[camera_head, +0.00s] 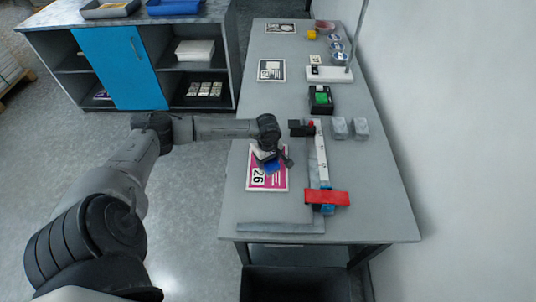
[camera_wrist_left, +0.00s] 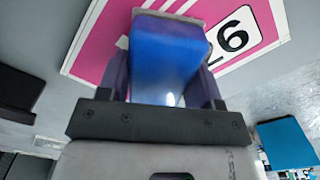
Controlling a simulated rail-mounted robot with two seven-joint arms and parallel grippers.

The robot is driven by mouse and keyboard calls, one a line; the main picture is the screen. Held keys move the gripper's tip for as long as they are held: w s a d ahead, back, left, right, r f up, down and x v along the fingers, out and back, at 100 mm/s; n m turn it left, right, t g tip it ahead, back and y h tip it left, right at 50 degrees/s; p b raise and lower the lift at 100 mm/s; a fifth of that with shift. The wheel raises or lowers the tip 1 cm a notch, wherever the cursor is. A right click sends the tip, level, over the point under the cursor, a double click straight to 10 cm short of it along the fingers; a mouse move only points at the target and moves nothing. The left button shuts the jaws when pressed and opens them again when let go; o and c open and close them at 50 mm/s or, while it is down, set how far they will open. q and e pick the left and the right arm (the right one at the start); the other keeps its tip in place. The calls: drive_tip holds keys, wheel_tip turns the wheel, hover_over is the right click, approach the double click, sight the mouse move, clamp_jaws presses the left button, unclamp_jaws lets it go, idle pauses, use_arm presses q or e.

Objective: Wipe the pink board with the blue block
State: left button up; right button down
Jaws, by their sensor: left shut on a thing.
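The pink board (camera_head: 266,181) lies flat on the grey table, with a white panel that reads 26. It also fills the upper part of the left wrist view (camera_wrist_left: 107,38). My left gripper (camera_head: 268,160) is over the far part of the board. It is shut on the blue block (camera_wrist_left: 165,50), which sits between its two fingers. The block (camera_head: 273,167) shows small and partly hidden in the head view, at the board's far half. I cannot tell whether it touches the board. My right gripper is in neither view.
A long metal ruler-like bar with a red piece (camera_head: 327,197) lies right of the board. A grey strip (camera_head: 280,227) lies near the front edge.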

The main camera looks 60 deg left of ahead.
sight(268, 167)
use_arm(q)
drive_tip(key=shift+s+d, duration=0.5)
drive_tip(key=shift+d, duration=0.35)
drive_tip(key=shift+s+d+p, duration=0.35)
drive_tip(key=shift+d+p, duration=0.25)
drive_tip(key=shift+s+d+p, duration=0.2)
drive_tip(key=shift+s+d, duration=0.1)
drive_tip(key=shift+d, duration=0.2)
drive_tip(key=shift+s+d+p, duration=0.15)
drive_tip(key=shift+s+d, duration=0.1)
drive_tip(key=shift+d, duration=0.25)
drive_tip(key=shift+r, duration=0.1)
drive_tip(key=shift+r+p, duration=1.55)
drive_tip(key=shift+r, duration=0.75)
drive_tip(key=shift+r+p, duration=0.4)
drive_tip(key=shift+r, duration=0.3)
